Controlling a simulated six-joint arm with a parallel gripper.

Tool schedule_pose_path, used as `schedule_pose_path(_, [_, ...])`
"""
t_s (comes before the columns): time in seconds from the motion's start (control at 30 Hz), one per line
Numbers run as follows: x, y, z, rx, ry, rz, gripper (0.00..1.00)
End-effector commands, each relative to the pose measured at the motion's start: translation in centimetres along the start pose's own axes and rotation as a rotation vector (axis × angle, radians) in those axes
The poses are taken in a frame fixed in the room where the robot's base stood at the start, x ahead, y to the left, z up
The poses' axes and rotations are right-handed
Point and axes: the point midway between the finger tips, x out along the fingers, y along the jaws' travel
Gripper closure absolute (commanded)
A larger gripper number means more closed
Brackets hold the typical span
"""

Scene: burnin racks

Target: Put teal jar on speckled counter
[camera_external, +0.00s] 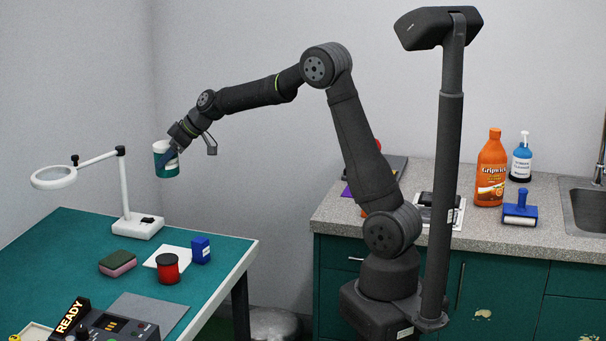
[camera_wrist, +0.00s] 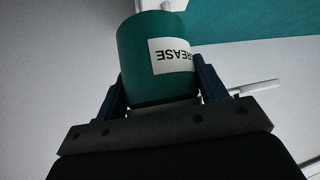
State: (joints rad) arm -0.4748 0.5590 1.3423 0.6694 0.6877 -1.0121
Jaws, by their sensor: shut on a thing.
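The teal jar (camera_external: 165,160) is held in the air above the back part of the teal-topped table, at the left in the external view. In the wrist view the jar (camera_wrist: 148,62) fills the space between the fingers and shows a white label reading "GREASE", upside down. My gripper (camera_external: 171,155) is shut on the jar; its two fingers also show in the wrist view (camera_wrist: 160,85). The speckled counter (camera_external: 543,224) is at the right in the external view, behind and around my arm's base, away from the jar.
On the teal table (camera_external: 70,240) stand a magnifier lamp (camera_external: 138,225), a sponge (camera_external: 118,263), a red jar (camera_external: 167,268) and a blue box (camera_external: 200,249).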

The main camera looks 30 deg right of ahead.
Motion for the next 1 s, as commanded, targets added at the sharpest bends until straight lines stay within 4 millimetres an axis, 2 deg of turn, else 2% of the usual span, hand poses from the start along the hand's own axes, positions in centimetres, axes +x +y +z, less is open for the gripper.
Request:
schedule_pose_path(0.03, [-1.1,2.7,1.1,0.027,0.000,0.026,0.63])
schedule_pose_path(0.2, [-4.6,10.0,4.8,0.100,-0.003,0.096,0.63])
schedule_pose_path(0.5, [-12.3,20.9,12.9,0.229,-0.005,0.217,0.63])
schedule_pose_path(0.8, [-21.5,28.9,22.4,0.358,-0.004,0.339,0.63])
schedule_pose_path(1.0, [-28.2,32.5,29.4,0.443,-0.002,0.420,0.63])
